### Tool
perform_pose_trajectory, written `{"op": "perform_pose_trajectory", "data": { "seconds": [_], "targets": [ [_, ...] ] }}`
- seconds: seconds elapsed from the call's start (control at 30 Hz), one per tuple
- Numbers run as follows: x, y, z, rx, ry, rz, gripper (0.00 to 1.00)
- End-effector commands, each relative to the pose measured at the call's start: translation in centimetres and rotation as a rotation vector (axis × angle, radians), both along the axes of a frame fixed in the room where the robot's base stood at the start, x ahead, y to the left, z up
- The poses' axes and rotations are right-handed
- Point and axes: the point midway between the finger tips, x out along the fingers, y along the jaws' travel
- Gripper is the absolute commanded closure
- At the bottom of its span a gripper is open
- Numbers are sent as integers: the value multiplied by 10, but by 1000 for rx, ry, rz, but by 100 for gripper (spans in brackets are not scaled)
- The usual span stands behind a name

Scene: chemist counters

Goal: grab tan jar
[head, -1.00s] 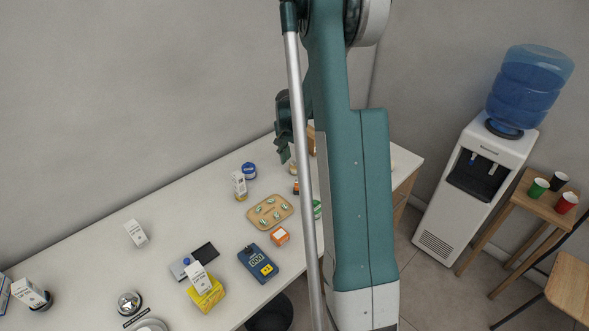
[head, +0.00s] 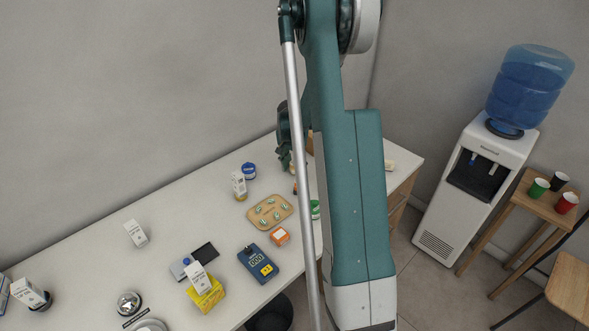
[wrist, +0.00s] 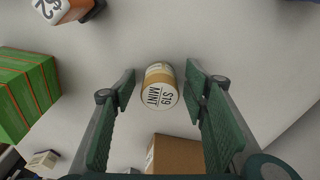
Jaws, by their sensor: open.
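A tan jar with a pale lid marked "MINT" (wrist: 160,90) stands on the white counter in the middle of the wrist view. My gripper (wrist: 159,78) is open, one green finger on each side of the jar's place in the picture, with visible gaps on both sides. I cannot tell how far the fingertips are above or in front of it. In the head view my gripper (head: 285,155) is at the counter's far end, partly hidden by my arm. I cannot make out the tan jar there.
The wrist view shows a green striped box (wrist: 25,95) at left, a brown box (wrist: 175,155) below the jar, and an orange-and-white item (wrist: 58,10) at top left. In the head view, a blue-lidded jar (head: 249,171) and wooden tray (head: 285,207) stand near my gripper.

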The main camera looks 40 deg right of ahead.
Motion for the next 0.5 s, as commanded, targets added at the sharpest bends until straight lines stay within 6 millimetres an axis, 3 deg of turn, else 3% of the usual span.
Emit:
{"op": "perform_pose_trajectory", "data": {
  "seconds": [0.07, 0.3, 0.5],
  "targets": [
    [0, 0, 0, 0, 0, 0, 56],
    [0, 0, 0, 0, 0, 0, 86],
    [0, 0, 0, 0, 0, 0, 87]
  ]
}}
